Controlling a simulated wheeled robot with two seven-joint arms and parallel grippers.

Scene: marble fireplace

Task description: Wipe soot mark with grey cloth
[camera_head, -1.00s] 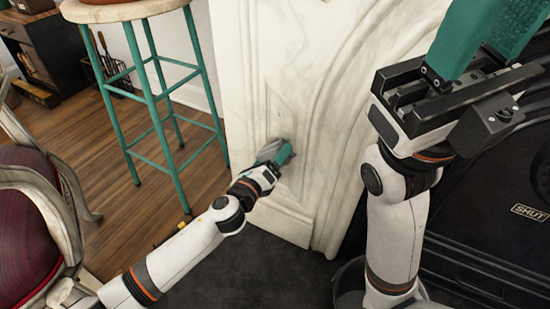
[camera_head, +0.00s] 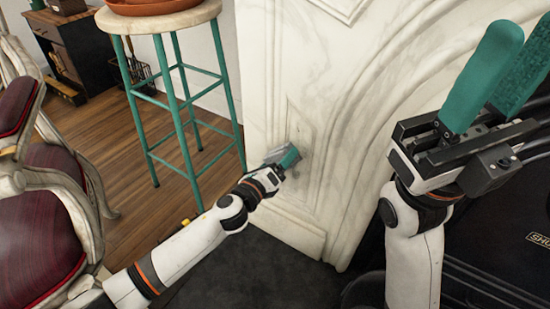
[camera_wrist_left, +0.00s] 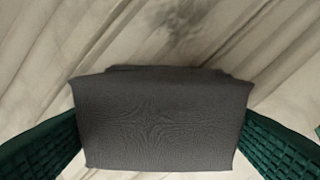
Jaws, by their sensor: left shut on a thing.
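My left gripper (camera_head: 288,158) is shut on the grey cloth (camera_wrist_left: 160,120), close in front of the marble fireplace side (camera_head: 330,85). In the left wrist view the cloth spans between the two green fingers; I cannot tell whether it touches the marble. A dark grey soot mark (camera_wrist_left: 186,22) shows on the marble beyond the cloth's upper edge. In the head view a faint grey smudge (camera_head: 302,134) shows just above the gripper. My right gripper (camera_head: 502,72) is raised at the right, its green fingers apart and nothing between them.
A stool (camera_head: 160,27) with teal legs stands at the left, with a terracotta dish (camera_head: 150,6) on it. A chair with a dark red seat (camera_head: 40,240) is at the lower left. A black fireplace insert (camera_head: 500,240) is at the right.

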